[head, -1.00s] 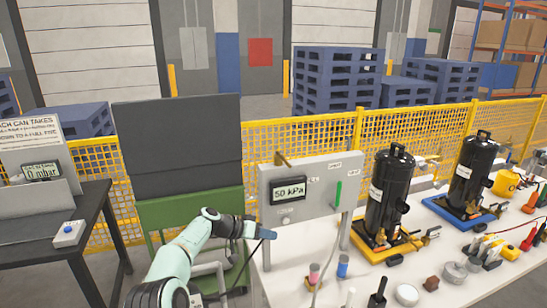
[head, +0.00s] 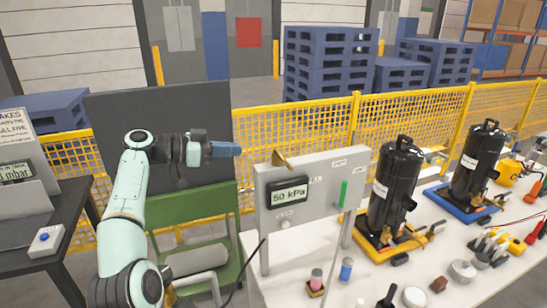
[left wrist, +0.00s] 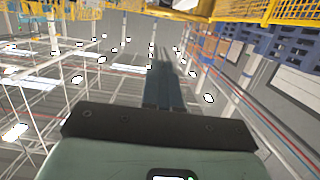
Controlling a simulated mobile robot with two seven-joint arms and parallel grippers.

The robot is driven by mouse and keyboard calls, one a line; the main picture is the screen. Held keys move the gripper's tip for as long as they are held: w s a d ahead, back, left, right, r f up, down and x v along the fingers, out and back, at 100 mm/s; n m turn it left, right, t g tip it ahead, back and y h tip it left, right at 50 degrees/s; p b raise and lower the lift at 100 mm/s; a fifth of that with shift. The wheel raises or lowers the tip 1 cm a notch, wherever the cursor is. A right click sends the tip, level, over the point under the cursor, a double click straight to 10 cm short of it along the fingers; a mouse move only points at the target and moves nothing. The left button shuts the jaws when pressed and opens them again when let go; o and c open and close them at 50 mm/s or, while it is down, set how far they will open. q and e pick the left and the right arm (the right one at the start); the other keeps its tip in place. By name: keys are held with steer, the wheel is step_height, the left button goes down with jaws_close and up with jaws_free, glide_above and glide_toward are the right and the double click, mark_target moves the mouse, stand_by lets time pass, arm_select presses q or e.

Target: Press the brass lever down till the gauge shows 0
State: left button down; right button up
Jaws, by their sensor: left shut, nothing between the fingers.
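The brass lever (head: 280,160) sticks up at the top left of a grey panel (head: 325,178) on posts at the white table. The gauge (head: 289,195) on the panel reads 50 kPa. My left gripper (head: 236,149) comes in from the left, pointing right, at about the lever's height in the picture. It is shut and empty, with a visible gap between its tips and the lever. The left wrist view shows its closed fingers (left wrist: 164,82) against the ceiling, with no lever in sight. My right gripper is not in view.
A green handle (head: 343,193) is on the panel's right. Two black compressors (head: 396,185) stand on the white table (head: 330,283), with small parts in front. A green cart (head: 190,215) with a dark upright board is behind my arm. A yellow mesh fence (head: 420,115) runs behind.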

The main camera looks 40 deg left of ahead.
arm_select(q)
steer(key=shift+d, duration=0.1)
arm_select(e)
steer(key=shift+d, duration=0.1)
arm_select(q)
steer(key=p, duration=0.2)
glide_toward(283, 159)
steer(key=w+d+r, duration=0.3)
steer(key=d, duration=0.1)
steer(key=f, duration=0.1)
steer(key=w+f, duration=0.1)
steer(key=f, duration=0.1)
steer(key=shift+w+d+f+b, duration=0.25)
steer(key=shift+w+d+b, duration=0.15)
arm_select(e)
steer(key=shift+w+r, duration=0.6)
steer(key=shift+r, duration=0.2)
arm_select(q)
steer(key=shift+w, duration=0.15)
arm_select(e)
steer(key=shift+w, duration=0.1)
